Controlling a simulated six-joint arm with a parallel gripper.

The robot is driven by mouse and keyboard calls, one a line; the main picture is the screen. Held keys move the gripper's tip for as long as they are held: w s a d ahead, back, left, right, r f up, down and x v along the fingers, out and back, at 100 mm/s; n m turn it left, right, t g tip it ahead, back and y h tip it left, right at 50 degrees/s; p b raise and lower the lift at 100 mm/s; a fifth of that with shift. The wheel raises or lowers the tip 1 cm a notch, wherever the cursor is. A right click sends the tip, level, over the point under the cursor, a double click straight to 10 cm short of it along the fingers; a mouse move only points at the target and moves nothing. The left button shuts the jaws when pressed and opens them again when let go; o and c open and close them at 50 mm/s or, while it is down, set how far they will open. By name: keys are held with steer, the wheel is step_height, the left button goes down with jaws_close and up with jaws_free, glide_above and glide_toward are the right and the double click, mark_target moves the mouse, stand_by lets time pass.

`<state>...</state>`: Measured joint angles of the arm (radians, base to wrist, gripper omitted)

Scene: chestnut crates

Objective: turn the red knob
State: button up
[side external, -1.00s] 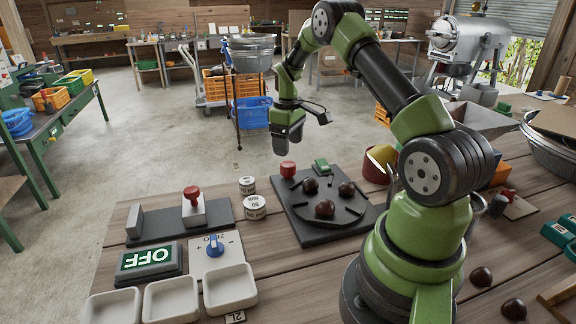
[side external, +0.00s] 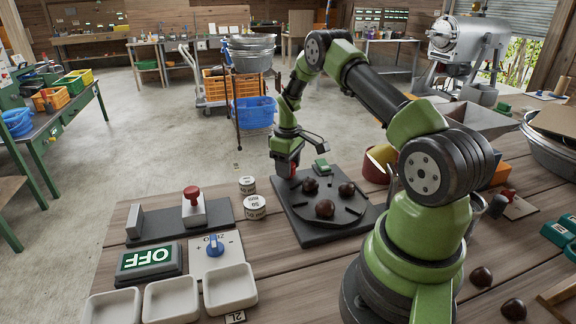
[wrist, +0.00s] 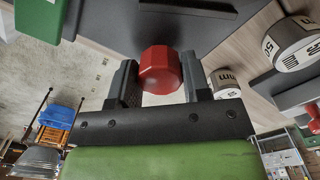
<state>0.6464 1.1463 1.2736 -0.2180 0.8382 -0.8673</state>
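The red knob (wrist: 160,70) is a faceted cap standing at the left corner of a dark panel (side external: 322,238). My gripper (side external: 285,172) points down over it in the side view. There only a small part of the red knob (side external: 294,165) shows past the fingers. In the wrist view the knob lies between the two fingertips of my gripper (wrist: 160,78), one on each side. It fills nearly the whole gap, and I cannot tell whether the fingers press on it or stand slightly apart.
The panel also carries several brown balls (side external: 325,208) and a green block (side external: 321,165) close to my gripper. Round labelled weights (side external: 255,207) stand to the left. A red-topped lever (side external: 193,197), an OFF display (side external: 150,261) and white trays (side external: 229,289) are farther left.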

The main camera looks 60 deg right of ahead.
steer(key=shift+m, duration=0.4)
steer(key=m, duration=0.6)
steer(key=shift+m, duration=0.4)
steer(key=m, duration=0.3)
steer(key=shift+m, duration=2.2)
steer(key=o, duration=0.9)
steer(key=shift+r, duration=0.1)
